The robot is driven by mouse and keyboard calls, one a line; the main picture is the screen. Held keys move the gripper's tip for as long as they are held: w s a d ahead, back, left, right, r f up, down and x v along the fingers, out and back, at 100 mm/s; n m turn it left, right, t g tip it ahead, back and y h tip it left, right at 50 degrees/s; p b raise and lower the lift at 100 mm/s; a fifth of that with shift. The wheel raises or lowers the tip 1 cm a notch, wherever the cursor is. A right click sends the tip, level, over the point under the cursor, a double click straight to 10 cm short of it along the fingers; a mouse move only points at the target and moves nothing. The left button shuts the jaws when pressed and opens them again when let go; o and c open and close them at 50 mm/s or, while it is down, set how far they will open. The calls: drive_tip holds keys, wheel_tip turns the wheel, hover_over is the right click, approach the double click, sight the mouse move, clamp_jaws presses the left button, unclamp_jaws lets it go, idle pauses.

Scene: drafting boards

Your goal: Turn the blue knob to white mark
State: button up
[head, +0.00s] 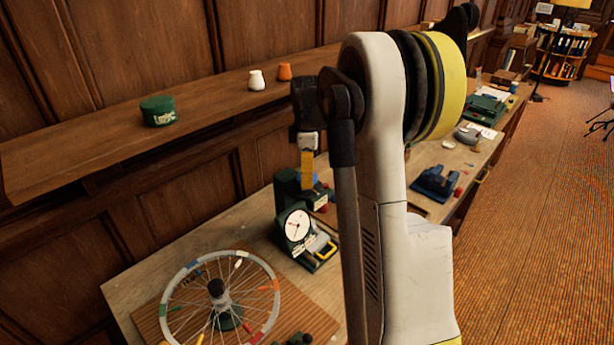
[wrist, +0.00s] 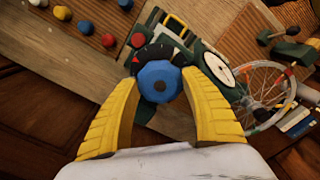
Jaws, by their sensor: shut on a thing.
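The blue knob (wrist: 159,82) is faceted and sits on a dark green device (wrist: 205,50) on the bench. A dark dial (wrist: 153,54) with a red part shows behind the knob's upper edge. In the head view my gripper (head: 307,170) reaches down over the device, and only a bit of the blue knob (head: 319,186) shows behind the yellow finger.
A white round gauge (head: 297,225) stands beside the knob. A spoked wheel (head: 188,268) with coloured pieces lies at the front left. A shelf (head: 75,150) bears a green tin (head: 158,111) and small jars.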

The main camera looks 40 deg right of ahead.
idle(0.4)
drive_tip(key=o, duration=1.2)
drive_tip(key=shift+c, duration=0.2)
wheel_tip(320, 180, up, 12)
